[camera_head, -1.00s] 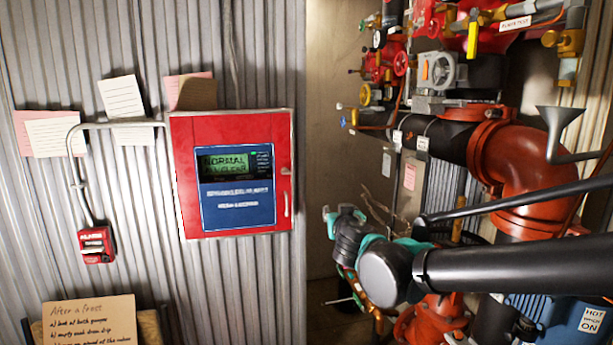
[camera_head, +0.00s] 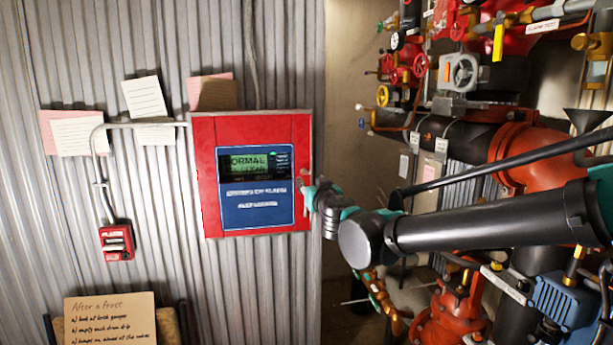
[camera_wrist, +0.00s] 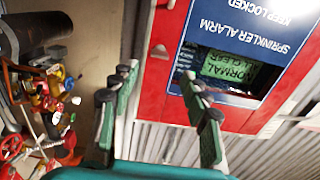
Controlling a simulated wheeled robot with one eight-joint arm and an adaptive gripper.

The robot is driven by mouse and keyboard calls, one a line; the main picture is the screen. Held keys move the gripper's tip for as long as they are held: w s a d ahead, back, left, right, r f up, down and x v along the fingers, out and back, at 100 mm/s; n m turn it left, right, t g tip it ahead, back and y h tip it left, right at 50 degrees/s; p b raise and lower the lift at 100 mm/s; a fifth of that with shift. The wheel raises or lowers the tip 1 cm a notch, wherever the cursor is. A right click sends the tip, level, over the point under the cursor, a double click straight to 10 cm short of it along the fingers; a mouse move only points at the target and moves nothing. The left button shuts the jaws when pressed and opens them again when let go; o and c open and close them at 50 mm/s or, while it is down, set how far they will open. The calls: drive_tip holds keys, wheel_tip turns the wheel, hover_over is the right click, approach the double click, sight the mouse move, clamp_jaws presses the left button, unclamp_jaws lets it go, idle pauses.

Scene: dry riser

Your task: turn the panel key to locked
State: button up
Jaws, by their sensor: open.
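The red alarm panel (camera_head: 204,165) hangs on the corrugated wall, with a lit "NORMAL" display and a blue label; its door looks shut. In the wrist view the panel (camera_wrist: 153,88) appears upside down, and its label (camera_wrist: 240,35) reads "SPRINKLER ALARM" and "KEEP LOCKED". A small pale handle (camera_wrist: 159,50) shows at the panel's edge. I cannot make out a key or its position. My gripper (camera_head: 309,190) is at the panel's right edge in the head view; contact cannot be told. In the wrist view my gripper (camera_wrist: 158,77) is open, with nothing seen between its fingers.
Red and black pipes with valves (camera_head: 530,160) crowd the right side, close to my arm. A handwritten card (camera_head: 110,318) is at lower left.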

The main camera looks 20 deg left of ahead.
sight(306, 174)
drive_tip(key=x, duration=0.8)
drive_tip(key=shift+w+a, duration=0.1)
drive_tip(key=shift+w, duration=0.25)
clamp_jaws()
